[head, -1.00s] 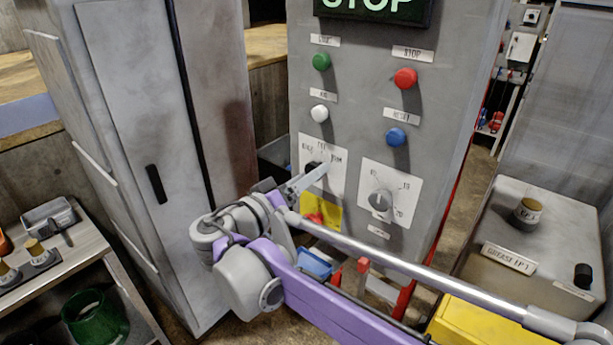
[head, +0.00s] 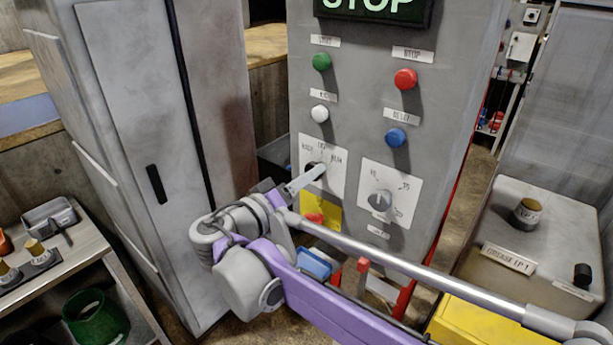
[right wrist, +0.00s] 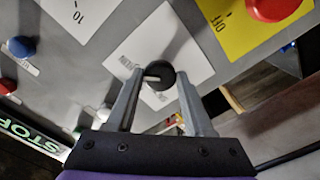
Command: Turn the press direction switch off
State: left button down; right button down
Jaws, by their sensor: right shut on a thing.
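The press direction switch is a round black knob on a white plate (head: 336,178) on the grey control panel. In the right wrist view the knob (right wrist: 160,70) shows a pale pointer mark directed to the picture's left. My right gripper (head: 318,172) reaches the plate from the lower left. Its two fingers (right wrist: 159,82) are shut on the knob, one on each side. In the head view the fingers hide most of the knob, and the small lettering around it is hard to read. My left gripper is not in view.
A second dial (head: 380,201) sits on a white plate to the right. Above are green (head: 322,61), red (head: 405,79), white (head: 319,113) and blue (head: 396,137) buttons. A yellow plate with a red button (head: 315,218) is just below. A lit STOP sign (head: 372,8) tops the panel.

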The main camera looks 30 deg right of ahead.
jog(key=n, duration=0.8)
jog(key=shift+n+p, duration=0.3)
jog(key=shift+n, duration=0.1)
dwell(0.5)
jog(key=shift+c, duration=1.5)
grip_release()
jog(key=shift+a, duration=0.1)
jog(key=b+v, duration=0.1)
jog(key=v, duration=0.9)
jog(key=shift+s+a, duration=0.2)
jog(key=shift+a, duration=0.05)
